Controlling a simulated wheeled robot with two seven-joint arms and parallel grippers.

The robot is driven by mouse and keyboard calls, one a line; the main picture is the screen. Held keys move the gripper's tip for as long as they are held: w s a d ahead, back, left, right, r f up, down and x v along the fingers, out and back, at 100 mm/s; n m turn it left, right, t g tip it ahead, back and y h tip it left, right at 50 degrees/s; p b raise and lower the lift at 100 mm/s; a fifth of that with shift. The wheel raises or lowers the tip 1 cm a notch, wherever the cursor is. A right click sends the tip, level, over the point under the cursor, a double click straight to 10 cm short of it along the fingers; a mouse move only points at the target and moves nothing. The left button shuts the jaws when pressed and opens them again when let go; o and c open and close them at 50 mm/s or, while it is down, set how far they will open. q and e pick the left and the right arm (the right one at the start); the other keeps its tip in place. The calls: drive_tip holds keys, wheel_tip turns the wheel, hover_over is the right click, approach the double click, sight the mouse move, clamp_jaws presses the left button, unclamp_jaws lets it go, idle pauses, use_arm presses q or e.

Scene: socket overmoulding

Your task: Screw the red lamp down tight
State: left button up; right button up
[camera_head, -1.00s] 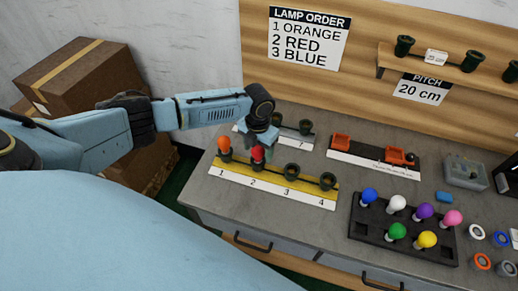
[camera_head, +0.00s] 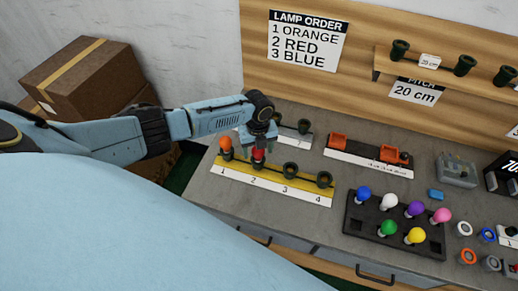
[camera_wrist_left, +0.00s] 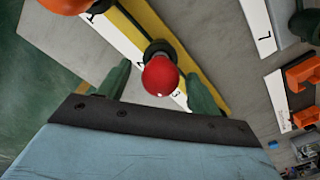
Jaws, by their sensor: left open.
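The red lamp (camera_head: 258,155) sits in the socket at position 2 of the yellow and white strip (camera_head: 290,188). It also shows in the left wrist view (camera_wrist_left: 160,77), with the dark socket behind it. My left gripper (camera_head: 258,146) is above the lamp. In the left wrist view its two green fingers (camera_wrist_left: 158,88) are apart, one on each side of the lamp; clear space shows on the left, and the right finger is closer. The orange lamp (camera_head: 225,142) is in the socket at position 1. Sockets 3 (camera_head: 290,169) and 4 (camera_head: 324,179) are empty. My right gripper is not visible.
A black tray (camera_head: 350,222) holds blue, white, purple, pink, green and yellow lamps at the right. Orange parts on a rail (camera_head: 355,162) and a smaller socket strip (camera_head: 302,136) lie behind. Coloured rings lie far right. Bare bench separates the strip and tray.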

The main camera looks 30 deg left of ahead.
use_arm(q)
drive_tip(key=n+p, duration=0.1)
drive_tip(key=n, duration=0.1)
drive_tip(key=shift+d+r+n, duration=0.1)
drive_tip(key=shift+r+n, duration=0.05)
drive_tip(key=shift+n, duration=0.65)
drive_tip(key=c, duration=0.9)
drive_tip(key=shift+f+m+b, duration=0.25)
drive_tip(key=shift+m+b, duration=0.2)
drive_tip(key=shift+m, duration=0.55)
drive_tip(key=shift+c, duration=0.2)
drive_tip(key=o, duration=0.9)
drive_tip(key=shift+r, duration=0.1)
drive_tip(key=shift+o, duration=0.2)
drive_tip(key=shift+r, duration=0.1)
